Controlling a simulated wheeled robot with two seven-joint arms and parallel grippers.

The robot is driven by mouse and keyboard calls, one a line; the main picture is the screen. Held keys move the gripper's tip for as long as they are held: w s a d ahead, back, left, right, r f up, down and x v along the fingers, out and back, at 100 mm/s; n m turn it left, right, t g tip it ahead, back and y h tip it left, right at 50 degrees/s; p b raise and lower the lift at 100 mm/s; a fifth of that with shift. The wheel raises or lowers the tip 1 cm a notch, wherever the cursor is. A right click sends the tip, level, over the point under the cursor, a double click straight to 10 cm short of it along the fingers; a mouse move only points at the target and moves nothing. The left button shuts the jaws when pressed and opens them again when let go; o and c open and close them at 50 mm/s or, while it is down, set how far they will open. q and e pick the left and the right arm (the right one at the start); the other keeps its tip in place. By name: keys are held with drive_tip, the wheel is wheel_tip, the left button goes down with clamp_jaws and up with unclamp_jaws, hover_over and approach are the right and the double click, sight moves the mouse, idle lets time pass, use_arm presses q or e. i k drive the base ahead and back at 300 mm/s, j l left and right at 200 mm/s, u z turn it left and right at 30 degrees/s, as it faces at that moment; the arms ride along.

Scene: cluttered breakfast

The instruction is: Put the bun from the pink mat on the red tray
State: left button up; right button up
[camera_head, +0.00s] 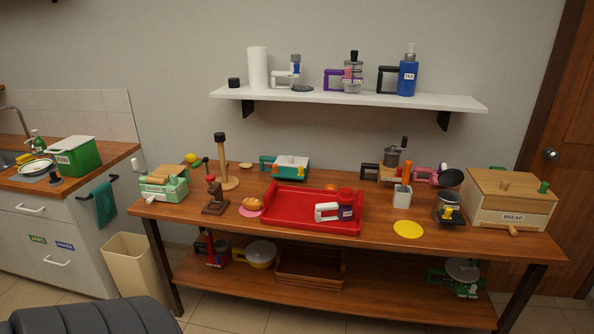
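The bun (252,202) is small and orange-brown. It sits on the round pink mat (244,212) on the wooden table, just left of the red tray. The red tray (285,218) is rectangular with raised rims and lies near the middle of the table. Neither of my grippers shows in the head view.
A brown and red device (214,197) stands close left of the pink mat, with a wooden post stand (223,165) behind. A small orange thing (331,187) shows at the tray's back rim. A yellow round mat (408,229) lies right of the tray. The table front is clear.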

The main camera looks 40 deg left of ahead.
sight(251, 204)
drive_tip(key=i+j+u, duration=0.2)
drive_tip(key=j, duration=0.25)
drive_tip(key=j+u, duration=0.2)
drive_tip(key=j, duration=0.2)
drive_tip(key=u, duration=1.25)
drive_tip(key=i+l, duration=0.05)
